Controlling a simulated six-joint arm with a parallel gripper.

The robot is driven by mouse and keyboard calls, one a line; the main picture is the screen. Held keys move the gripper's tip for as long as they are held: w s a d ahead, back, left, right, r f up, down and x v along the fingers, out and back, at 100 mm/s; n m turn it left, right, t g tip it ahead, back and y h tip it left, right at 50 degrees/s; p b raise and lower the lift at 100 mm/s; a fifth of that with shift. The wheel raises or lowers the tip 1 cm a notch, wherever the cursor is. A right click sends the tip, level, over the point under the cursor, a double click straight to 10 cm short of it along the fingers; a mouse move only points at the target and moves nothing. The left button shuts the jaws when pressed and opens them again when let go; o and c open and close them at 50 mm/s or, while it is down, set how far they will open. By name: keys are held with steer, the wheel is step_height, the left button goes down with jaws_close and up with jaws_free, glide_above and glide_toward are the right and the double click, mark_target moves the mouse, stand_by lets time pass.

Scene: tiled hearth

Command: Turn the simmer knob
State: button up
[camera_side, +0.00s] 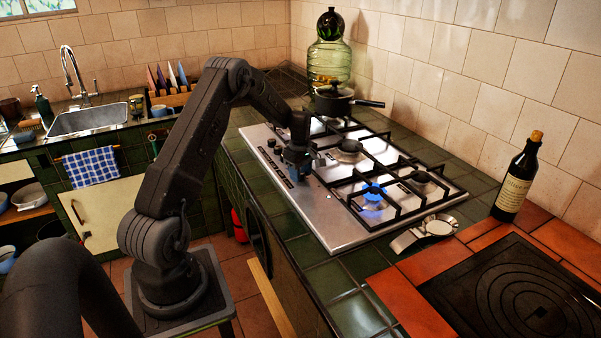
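The steel gas hob (345,236) is set in the green tiled counter, with a row of small dark knobs (271,143) along its left edge. I cannot tell which of them is the simmer knob; part of the row is hidden by my gripper. My gripper (299,172) points down at the hob's left edge, over or at the knob row. Its fingers are too small and dark to show whether they are open, shut or touching a knob. A blue flame (373,193) burns at the front burner.
A black saucepan (333,101) stands on the far burner, its handle pointing right. Black grates (395,207) rise over the hob. A spoon rest (425,231), a dark bottle (517,180) and a black hotplate (530,300) are at right. A green glass jar (330,60) stands behind.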

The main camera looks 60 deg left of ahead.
steer(key=c, duration=0.5)
steer(key=shift+m, duration=0.5)
steer(key=m, duration=0.5)
steer(key=shift+m, duration=0.3)
steer(key=m, duration=0.3)
steer(key=shift+a+m, duration=0.1)
steer(key=shift+m, duration=2)
steer(key=shift+w, duration=0.1)
steer(key=o, duration=0.9)
